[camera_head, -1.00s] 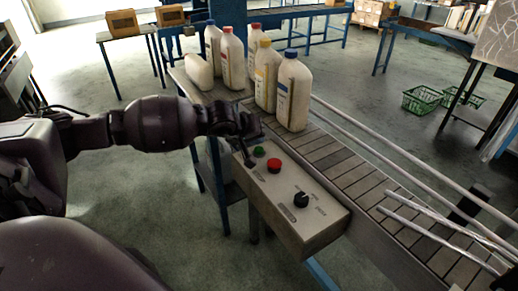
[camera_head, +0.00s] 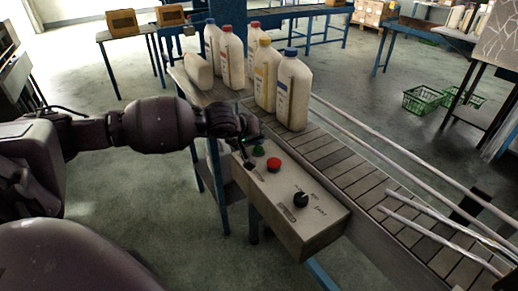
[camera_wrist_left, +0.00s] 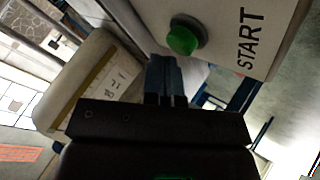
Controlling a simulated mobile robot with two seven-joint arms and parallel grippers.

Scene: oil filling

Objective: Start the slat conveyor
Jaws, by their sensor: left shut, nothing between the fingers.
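The control box (camera_head: 318,222) stands at the near end of the slat conveyor (camera_head: 334,158). On its top are a green button (camera_head: 259,151), a red button (camera_head: 273,165) and a black knob (camera_head: 300,199). In the left wrist view the green button (camera_wrist_left: 184,36) sits beside the word START. My left gripper (camera_head: 248,165) is shut and empty, with its fingertips at the box's left end, close to the green button. In the left wrist view the shut fingertips (camera_wrist_left: 165,62) are just short of the green button, apart from it in the picture. My right gripper is not in view.
Several bottles with blue, red and yellow caps, such as the front blue-capped one (camera_head: 293,92), stand at the conveyor's far left end. A white bottle (camera_head: 198,70) lies tilted beside them. Metal guide rails (camera_head: 400,158) run along the conveyor. Green baskets (camera_head: 421,100) lie on the floor.

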